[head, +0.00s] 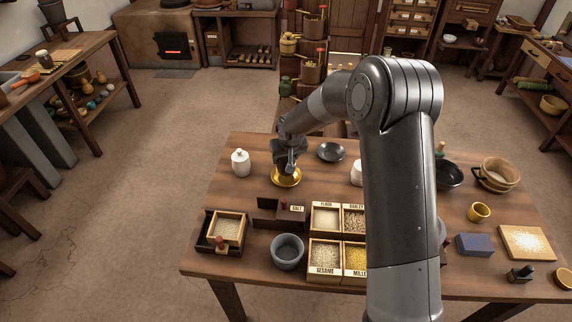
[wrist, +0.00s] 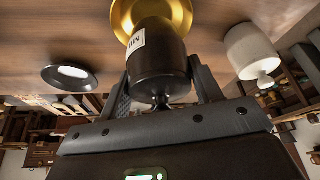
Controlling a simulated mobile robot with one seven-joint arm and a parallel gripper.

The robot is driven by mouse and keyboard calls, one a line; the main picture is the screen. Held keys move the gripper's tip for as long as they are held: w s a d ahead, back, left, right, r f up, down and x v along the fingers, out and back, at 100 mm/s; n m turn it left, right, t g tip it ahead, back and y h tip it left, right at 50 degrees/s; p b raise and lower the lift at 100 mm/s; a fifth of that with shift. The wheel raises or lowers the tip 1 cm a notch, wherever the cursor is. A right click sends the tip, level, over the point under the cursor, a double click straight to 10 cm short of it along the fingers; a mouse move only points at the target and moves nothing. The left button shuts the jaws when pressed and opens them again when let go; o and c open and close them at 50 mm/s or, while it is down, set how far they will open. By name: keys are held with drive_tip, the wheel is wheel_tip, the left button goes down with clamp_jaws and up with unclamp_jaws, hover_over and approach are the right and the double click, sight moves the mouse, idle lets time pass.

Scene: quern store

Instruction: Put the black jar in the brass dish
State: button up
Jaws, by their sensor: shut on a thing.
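The black jar (wrist: 158,62), with a pale label and a knobbed lid, is between the two fingers of my gripper (wrist: 162,80) in the wrist view. My gripper is shut on it. The brass dish (wrist: 181,12) shows just beyond the jar's base. In the head view my gripper (head: 288,152) is over the brass dish (head: 285,182) near the table's far edge, and the dark jar is hard to separate from the fingers. I cannot tell whether the jar's base touches the dish.
A white jar (head: 240,163) stands left of the dish, and a dark plate (head: 331,151) lies to the right. Another white jar (head: 356,174) is partly hidden by my arm. Labelled grain boxes (head: 326,217) and a grey bowl (head: 288,251) are nearer.

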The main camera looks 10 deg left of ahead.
drive_tip(key=shift+f, duration=1.8)
drive_tip(key=shift+f, duration=0.1)
drive_tip(key=o, duration=1.2)
drive_tip(key=shift+f, duration=0.1)
drive_tip(key=v, duration=1.2)
drive_tip(key=shift+r, duration=0.25)
